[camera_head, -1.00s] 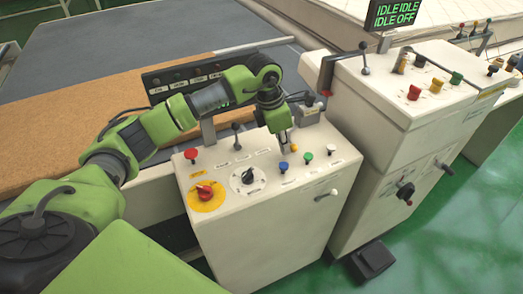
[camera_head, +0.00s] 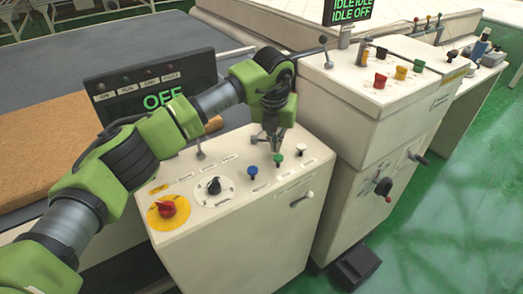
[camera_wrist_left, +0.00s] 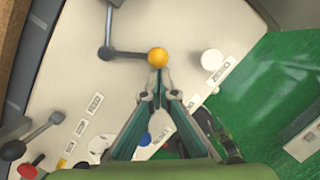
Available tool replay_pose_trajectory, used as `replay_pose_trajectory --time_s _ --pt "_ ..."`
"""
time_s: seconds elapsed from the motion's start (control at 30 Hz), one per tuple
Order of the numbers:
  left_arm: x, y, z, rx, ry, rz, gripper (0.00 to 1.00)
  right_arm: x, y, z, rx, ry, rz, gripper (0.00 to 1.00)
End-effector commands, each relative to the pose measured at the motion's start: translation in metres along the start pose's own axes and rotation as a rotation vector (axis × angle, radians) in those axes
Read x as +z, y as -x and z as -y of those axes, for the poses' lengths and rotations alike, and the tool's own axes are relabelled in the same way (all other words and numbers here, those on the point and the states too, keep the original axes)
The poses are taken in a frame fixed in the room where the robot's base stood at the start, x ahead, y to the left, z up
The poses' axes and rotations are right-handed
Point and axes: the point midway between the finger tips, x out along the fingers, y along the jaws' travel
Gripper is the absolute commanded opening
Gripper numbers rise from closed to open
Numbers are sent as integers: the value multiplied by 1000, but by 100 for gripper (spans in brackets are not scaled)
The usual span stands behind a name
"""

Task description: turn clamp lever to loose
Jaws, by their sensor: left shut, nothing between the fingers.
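My left gripper (camera_head: 273,148) is over the far right part of the white control console (camera_head: 235,228), fingers pointing down and shut. In the left wrist view the closed fingertips (camera_wrist_left: 157,84) are right beside the yellow ball (camera_wrist_left: 158,57) on a grey lever arm (camera_wrist_left: 130,54); whether they touch it I cannot tell. The ball is hidden behind my gripper in the head view. I cannot read which label belongs to this lever, so I cannot confirm it as the clamp lever. My right gripper is not in view.
The console also carries a red knob (camera_head: 167,209), a black dial (camera_head: 214,186), and blue (camera_head: 253,172), green (camera_head: 278,158) and white (camera_head: 301,149) buttons. A taller cabinet (camera_head: 370,120) stands to the right; green floor is open beyond.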

Motion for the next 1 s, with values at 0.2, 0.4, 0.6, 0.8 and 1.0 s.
replay_pose_trajectory --time_s 0.2,0.4,0.6,0.8,1.0 --pt "8 -2 5 25 95 1 0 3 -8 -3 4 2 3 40" --pt "11 -3 6 34 136 0 0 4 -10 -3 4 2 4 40" --pt "12 -3 6 37 147 0 0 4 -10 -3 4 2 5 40" --pt "12 -2 6 37 147 1 0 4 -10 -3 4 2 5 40" --pt "13 0 5 37 146 3 0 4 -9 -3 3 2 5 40"
